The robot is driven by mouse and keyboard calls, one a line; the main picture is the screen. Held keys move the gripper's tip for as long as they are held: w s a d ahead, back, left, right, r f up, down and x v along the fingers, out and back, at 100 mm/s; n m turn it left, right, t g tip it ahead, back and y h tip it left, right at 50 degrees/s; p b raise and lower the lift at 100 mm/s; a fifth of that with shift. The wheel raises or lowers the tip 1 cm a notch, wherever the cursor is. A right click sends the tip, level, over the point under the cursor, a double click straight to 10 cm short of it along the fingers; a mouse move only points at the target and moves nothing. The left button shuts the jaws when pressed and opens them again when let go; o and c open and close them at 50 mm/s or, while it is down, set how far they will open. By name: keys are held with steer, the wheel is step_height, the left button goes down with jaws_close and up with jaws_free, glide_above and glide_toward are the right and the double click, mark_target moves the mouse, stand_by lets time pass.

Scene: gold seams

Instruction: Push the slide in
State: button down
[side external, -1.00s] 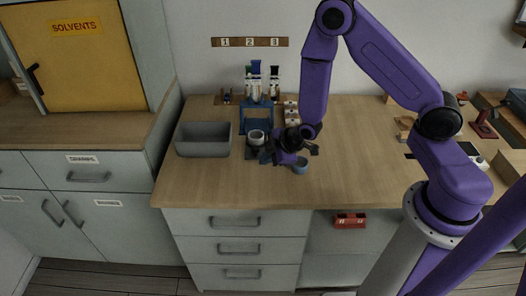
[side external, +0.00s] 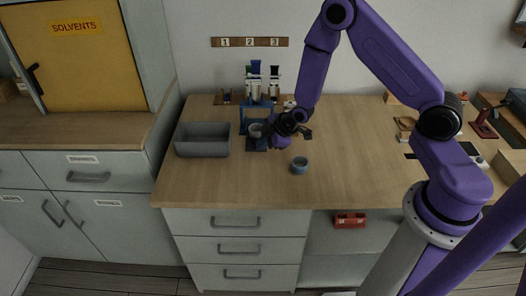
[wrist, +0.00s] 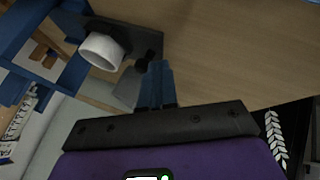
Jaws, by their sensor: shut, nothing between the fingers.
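A white-grey cup (side external: 255,130) stands upright on a dark slide (side external: 257,145) at the front of a blue frame (side external: 244,117). In the wrist view the cup (wrist: 102,50), the dark slide (wrist: 128,34) and part of the blue frame (wrist: 28,45) show at upper left. My gripper (side external: 269,131) is just right of the cup in the side view. In the wrist view its blue fingers (wrist: 156,78) are together and empty, near the slide's dark knob. I cannot tell whether they touch it. My gripper hides part of the frame's right side.
A grey bin (side external: 203,140) stands left of the slide. A small blue-grey bowl (side external: 299,165) is on the bench at the front right. Several capped tubes (side external: 256,85) stand behind the frame.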

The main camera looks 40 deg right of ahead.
steer(key=w+d, duration=0.4)
steer(key=shift+w+d, duration=0.25)
steer(key=shift+w, duration=0.05)
steer(key=shift+w+d, duration=0.3)
steer(key=shift+d, duration=0.15)
steer(key=s, duration=0.1)
steer(key=s+a, duration=0.2)
steer(key=shift+s, duration=0.4)
steer(key=v, duration=1)
steer(key=s+a+r+g, duration=0.2)
steer(key=s+a+r, duration=0.25)
steer(key=s, duration=0.25)
steer(key=s+a+r+g, duration=0.2)
steer(key=s+a+r, duration=0.1)
steer(key=s+a, duration=0.35)
steer(key=s+d+r+g, duration=0.1)
steer(key=s+r, duration=0.2)
steer(key=s, duration=0.5)
steer(key=s+d+r+g+h, duration=0.1)
steer(key=s+r+g, duration=0.1)
steer(key=s, duration=0.6)
steer(key=shift+s+d+r+h, duration=0.2)
steer(key=shift+d+r+h, duration=0.15)
steer(key=shift+r, duration=0.1)
